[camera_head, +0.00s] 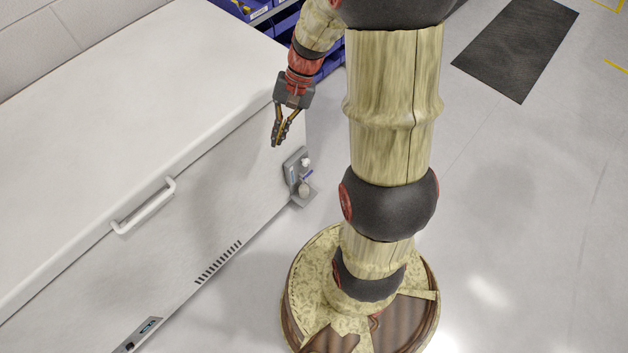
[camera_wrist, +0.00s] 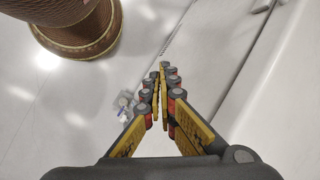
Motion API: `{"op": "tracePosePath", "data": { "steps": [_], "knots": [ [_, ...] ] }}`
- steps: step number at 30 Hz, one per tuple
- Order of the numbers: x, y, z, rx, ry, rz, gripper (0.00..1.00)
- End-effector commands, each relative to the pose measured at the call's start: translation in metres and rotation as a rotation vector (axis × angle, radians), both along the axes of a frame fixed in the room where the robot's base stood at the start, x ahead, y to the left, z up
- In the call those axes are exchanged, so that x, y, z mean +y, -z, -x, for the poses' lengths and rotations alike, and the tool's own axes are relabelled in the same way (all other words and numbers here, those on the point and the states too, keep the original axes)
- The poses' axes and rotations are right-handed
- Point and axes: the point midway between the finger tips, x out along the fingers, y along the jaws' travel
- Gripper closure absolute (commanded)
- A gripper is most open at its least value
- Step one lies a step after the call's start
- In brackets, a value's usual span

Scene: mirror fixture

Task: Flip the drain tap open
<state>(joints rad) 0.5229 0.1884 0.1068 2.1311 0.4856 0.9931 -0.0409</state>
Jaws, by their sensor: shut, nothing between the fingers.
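The drain tap (camera_head: 306,174) is a small fitting with a bluish part and pale round parts. It sits in a grey bracket (camera_head: 291,172) low on the right end of the white chest's front. My gripper (camera_head: 276,142) hangs above and a little left of it in the head view, pointing down, apart from it. The fingers are shut and empty. In the wrist view my gripper (camera_wrist: 161,70) shows its fingers together, and the drain tap (camera_wrist: 124,102) is small beside the left finger, which partly hides it. I cannot tell the tap lever's position.
The white chest (camera_head: 120,110) fills the left, with a handle (camera_head: 143,205) and a vent (camera_head: 218,262) on its front. Shelving with blue bins (camera_head: 270,22) stands behind. A dark mat (camera_head: 517,45) lies at the back right. The floor right of my base is clear.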

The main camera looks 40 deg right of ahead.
Motion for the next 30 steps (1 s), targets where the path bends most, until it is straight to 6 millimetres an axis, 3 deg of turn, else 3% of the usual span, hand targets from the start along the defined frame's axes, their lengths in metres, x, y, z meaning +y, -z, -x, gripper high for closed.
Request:
{"op": "tracePosePath", "data": {
  "steps": [1, 9, 16, 23, 30],
  "knots": [
    [-0.008, 0.018, -0.01, 0.022, 0.056, -0.051, 1.0],
    [-0.05, 0.103, -0.063, 0.076, 0.363, -0.312, 1.0],
    [-0.096, 0.192, -0.091, 0.096, 0.641, -0.519, 1.0],
    [-0.144, 0.294, -0.098, 0.09, 0.934, -0.711, 1.0],
    [-0.184, 0.411, -0.077, 0.062, 1.253, -0.885, 1.0]
  ]
}}
